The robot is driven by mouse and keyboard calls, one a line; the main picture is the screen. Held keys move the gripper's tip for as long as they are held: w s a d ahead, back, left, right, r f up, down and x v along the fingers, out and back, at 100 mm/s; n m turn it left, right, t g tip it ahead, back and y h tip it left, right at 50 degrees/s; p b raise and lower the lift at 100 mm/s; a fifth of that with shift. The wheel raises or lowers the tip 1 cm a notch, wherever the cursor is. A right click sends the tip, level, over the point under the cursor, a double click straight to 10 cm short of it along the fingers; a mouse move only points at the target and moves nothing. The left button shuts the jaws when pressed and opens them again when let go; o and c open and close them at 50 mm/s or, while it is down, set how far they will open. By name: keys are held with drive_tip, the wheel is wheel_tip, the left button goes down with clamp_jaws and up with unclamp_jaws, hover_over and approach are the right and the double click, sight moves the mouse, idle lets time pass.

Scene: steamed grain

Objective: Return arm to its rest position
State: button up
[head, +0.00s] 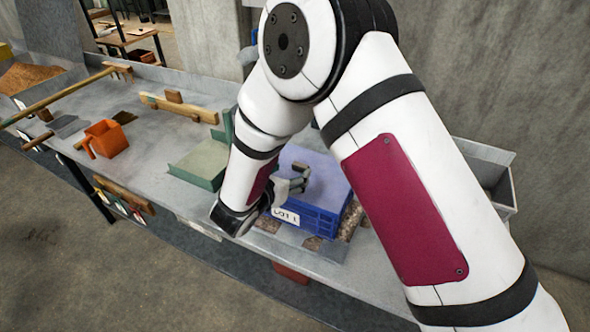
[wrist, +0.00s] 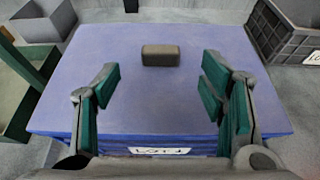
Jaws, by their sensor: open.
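My gripper (wrist: 160,95) is open in the wrist view, its green-padded fingers spread wide with nothing between them. It is over the near part of a blue lidded crate (wrist: 150,102), whose lid has a dark block-shaped handle (wrist: 161,55) just beyond the fingertips. In the head view my gripper (head: 300,180) is low beside the lid handle, partly hidden by my arm. The blue crate (head: 318,215) stands on the metal bench and carries a white label. My arm is bent and reaches down across the right half of the head view.
A green box (head: 200,162) stands just left of the blue crate. A grey crate (wrist: 290,38) is at its right. An orange scoop (head: 106,138), wooden tools and a long pole (head: 60,98) lie on the bench (head: 145,170). A concrete wall is behind.

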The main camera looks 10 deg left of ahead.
drive_tip(key=v, duration=0.6)
drive_tip(key=shift+s+r, duration=0.25)
drive_tip(key=shift+s, duration=0.1)
